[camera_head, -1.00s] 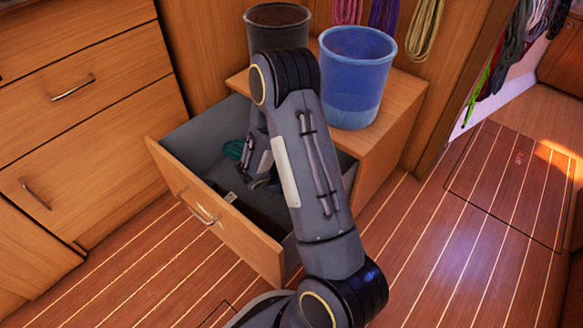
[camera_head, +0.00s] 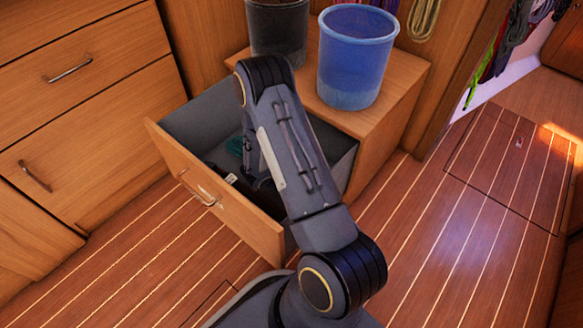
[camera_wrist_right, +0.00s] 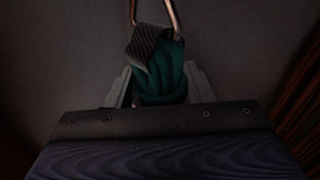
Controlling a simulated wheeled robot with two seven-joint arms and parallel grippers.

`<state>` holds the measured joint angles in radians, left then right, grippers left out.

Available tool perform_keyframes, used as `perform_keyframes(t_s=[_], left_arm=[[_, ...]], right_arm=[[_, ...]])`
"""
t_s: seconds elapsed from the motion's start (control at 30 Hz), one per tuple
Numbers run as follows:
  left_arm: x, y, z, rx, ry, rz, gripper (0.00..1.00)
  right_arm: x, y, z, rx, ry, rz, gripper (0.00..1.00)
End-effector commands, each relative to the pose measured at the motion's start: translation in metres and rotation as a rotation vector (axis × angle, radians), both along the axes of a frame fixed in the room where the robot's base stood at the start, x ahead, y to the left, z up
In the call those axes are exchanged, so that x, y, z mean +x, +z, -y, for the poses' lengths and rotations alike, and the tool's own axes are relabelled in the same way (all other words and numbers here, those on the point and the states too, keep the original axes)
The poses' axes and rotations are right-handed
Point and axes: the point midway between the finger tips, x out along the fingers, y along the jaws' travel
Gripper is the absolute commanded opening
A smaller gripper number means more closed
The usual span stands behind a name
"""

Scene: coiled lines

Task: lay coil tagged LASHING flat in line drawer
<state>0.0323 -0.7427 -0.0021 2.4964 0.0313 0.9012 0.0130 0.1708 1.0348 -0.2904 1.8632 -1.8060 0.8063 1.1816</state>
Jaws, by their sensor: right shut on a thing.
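The open line drawer (camera_head: 240,222) has a wooden front with a metal handle and a grey inside. My right arm reaches down into it. My right gripper (camera_wrist_right: 160,98) is shut on a teal coil (camera_wrist_right: 163,75) in the wrist view. A dark tag or strap and a metal ring sit at the coil's top there; no lettering can be read. In the head view a bit of the teal coil (camera_head: 236,146) shows inside the drawer beside my gripper, which my arm mostly hides. Whether the coil touches the drawer bottom cannot be told. My left gripper is not in view.
A blue bucket (camera_head: 357,60) and a dark bucket (camera_head: 277,35) stand on the cabinet top above the drawer. A dark object (camera_head: 222,175) lies inside the drawer near its front. Closed drawers are at left; the floor at right is clear.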

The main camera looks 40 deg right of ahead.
Motion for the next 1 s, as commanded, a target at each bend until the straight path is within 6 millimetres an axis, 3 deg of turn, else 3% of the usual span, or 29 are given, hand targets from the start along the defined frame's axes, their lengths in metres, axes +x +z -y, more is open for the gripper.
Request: perform_keyframes(t_s=[0.33, 0.37, 0.53, 1.0], left_arm=[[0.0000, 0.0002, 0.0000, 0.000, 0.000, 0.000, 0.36], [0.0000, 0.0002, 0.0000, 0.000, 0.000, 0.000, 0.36], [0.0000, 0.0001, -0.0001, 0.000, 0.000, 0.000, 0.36], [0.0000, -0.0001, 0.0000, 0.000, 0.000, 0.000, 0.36]], right_arm=[[0.0006, -0.0011, 0.0006, -0.002, -0.001, 0.003, 0.00], [0.0006, -0.0011, 0.0006, -0.002, -0.001, 0.003, 0.50], [0.0005, -0.0012, 0.0005, -0.002, -0.001, 0.002, 0.73], [-0.0003, -0.0012, 0.0000, 0.001, 0.001, -0.001, 0.73]])
